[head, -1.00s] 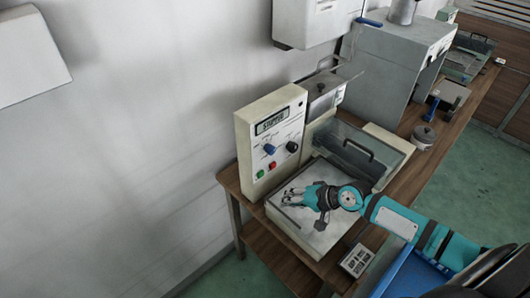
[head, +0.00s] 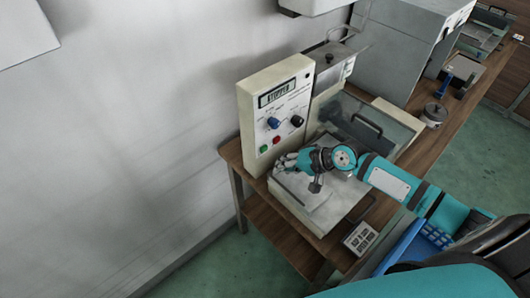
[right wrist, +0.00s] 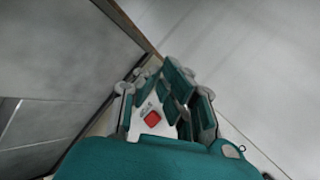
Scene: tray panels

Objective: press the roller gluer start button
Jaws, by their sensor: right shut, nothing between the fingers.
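The roller gluer's cream control panel (head: 276,118) stands upright against the wall, with a display (head: 278,93) that appears to read STOPPED. Low on its face are a green button (head: 263,149) and, to its right, a red button (head: 277,140). My right gripper (head: 281,162) is shut and empty, just in front of the panel's lower part, below the buttons. Contact between fingertips and panel cannot be told. My left gripper is not in view.
A blue knob (head: 273,123) and a black knob (head: 296,120) sit above the buttons. The light flat plate (head: 318,211) lies under my right gripper. A clear cover with a dark handle (head: 367,125) stands to the right. A small keypad box (head: 360,238) is at the front edge.

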